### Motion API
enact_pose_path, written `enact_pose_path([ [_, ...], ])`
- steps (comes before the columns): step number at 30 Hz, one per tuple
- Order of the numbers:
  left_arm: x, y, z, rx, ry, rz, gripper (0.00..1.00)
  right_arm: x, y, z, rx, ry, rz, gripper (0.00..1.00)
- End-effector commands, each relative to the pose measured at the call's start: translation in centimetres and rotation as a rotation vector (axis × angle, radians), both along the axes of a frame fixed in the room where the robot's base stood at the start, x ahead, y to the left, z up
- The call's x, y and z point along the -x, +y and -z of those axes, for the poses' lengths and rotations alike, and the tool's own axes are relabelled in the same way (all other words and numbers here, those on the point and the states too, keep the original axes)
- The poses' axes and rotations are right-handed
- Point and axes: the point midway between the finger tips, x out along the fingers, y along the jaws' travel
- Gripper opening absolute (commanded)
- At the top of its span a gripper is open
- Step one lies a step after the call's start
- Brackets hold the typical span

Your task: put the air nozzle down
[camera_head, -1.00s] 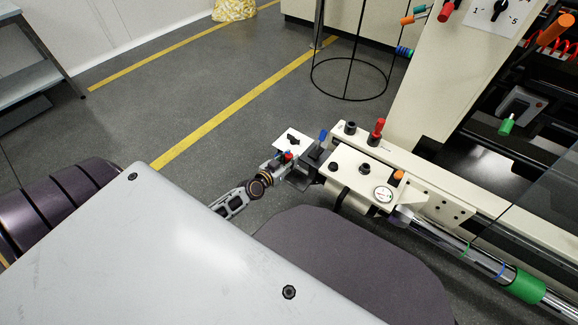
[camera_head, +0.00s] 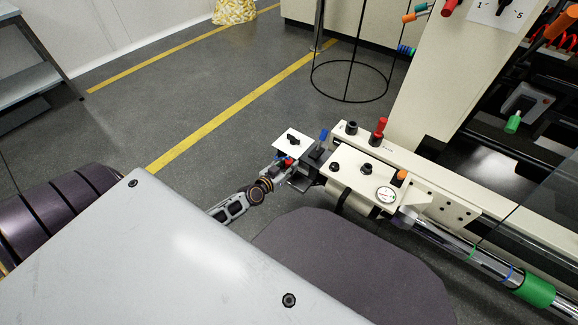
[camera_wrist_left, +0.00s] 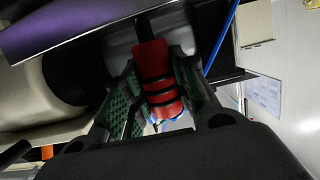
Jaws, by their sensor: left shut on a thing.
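The air nozzle, red with black bands, shows in the left wrist view (camera_wrist_left: 156,78). It lies between the green-padded fingers of my left gripper (camera_wrist_left: 150,100), which is shut on it. In the head view my left gripper (camera_head: 276,172) is at the near left end of the cream machine bed, beside a small white plate with a black knob (camera_head: 293,142). Only a small red part of the nozzle (camera_head: 287,162) shows there. The view is too small to tell whether the nozzle touches a support. My right gripper is not in view.
A black wire stand (camera_head: 349,85) is on the floor behind. A blue hose (camera_wrist_left: 222,35) passes near the gripper. Open floor lies left.

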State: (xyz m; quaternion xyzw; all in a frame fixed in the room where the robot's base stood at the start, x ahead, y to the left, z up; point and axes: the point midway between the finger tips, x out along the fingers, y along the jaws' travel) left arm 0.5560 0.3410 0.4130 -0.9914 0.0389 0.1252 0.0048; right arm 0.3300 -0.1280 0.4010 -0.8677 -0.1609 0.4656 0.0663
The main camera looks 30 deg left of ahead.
Motion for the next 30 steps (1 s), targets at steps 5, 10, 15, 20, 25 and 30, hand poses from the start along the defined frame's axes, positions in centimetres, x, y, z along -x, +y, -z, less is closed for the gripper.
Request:
enact_pose_path([
  [5,0.0,0.0,0.2,0.0,0.0,0.0,0.39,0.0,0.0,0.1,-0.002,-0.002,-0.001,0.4],
  [10,0.0,0.0,0.2,0.0,0.0,0.0,0.49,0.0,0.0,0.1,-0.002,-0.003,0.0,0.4],
  [15,0.0,0.0,0.2,0.0,0.0,0.0,0.49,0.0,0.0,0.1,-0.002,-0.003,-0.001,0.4],
  [20,0.0,0.0,0.1,0.0,0.0,0.0,0.49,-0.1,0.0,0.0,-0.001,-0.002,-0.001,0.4],
  [25,0.4,0.0,-0.2,-0.001,0.002,0.0,0.49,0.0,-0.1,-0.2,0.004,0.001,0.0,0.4],
  [30,1.6,0.1,-0.5,-0.003,0.003,0.002,0.49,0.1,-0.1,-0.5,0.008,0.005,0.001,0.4],
])
